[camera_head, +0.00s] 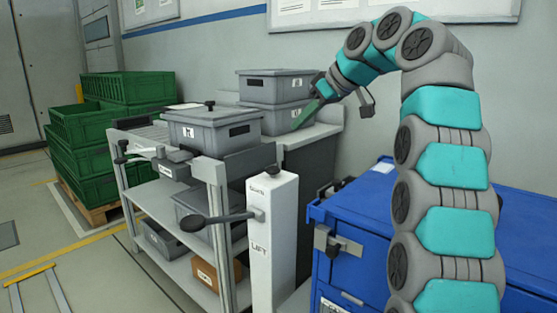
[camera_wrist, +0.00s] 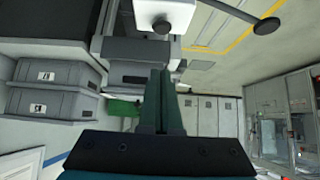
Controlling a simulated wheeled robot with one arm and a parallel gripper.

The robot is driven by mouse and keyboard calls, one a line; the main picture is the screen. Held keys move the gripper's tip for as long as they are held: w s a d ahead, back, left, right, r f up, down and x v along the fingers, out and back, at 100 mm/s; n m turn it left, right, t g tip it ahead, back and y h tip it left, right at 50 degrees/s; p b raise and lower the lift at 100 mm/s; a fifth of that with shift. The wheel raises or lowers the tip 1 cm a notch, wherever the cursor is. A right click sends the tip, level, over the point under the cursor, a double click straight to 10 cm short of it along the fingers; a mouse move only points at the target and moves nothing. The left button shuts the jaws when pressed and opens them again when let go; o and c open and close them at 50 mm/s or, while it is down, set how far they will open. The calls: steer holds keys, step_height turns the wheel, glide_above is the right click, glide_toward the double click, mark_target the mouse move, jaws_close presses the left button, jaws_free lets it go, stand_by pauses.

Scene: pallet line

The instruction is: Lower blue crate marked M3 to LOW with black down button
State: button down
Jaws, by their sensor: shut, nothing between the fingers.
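A large blue crate-like box (camera_head: 365,212) with a metal latch stands at the right, partly hidden behind my arm. I can read no M3 mark on it. A white post (camera_head: 275,240) with lettering that looks like LIFT stands left of it, with a black knob (camera_head: 272,170) on top and a dark lever (camera_head: 215,219) on its side. I cannot make out a black down button or a LOW mark. My gripper (camera_head: 300,120) is shut and empty, above the bench by the stacked grey crates. Its closed fingers also show in the wrist view (camera_wrist: 164,75).
A grey rack (camera_head: 219,235) holds a labelled grey crate (camera_head: 215,130) on top and more boxes below. Stacked grey crates (camera_head: 275,87) stand behind it. Green crates (camera_head: 88,160) sit on a pallet at left. The left floor is mostly clear.

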steer(key=b, duration=0.1)
glide_above(270, 167)
steer(key=s+d, duration=0.2)
step_height(270, 167, down, 7)
steer(key=shift+d+f, duration=0.1)
steer(key=shift+f, duration=0.1)
steer(key=shift+d+f, duration=0.1)
steer(key=shift+f, duration=1.8)
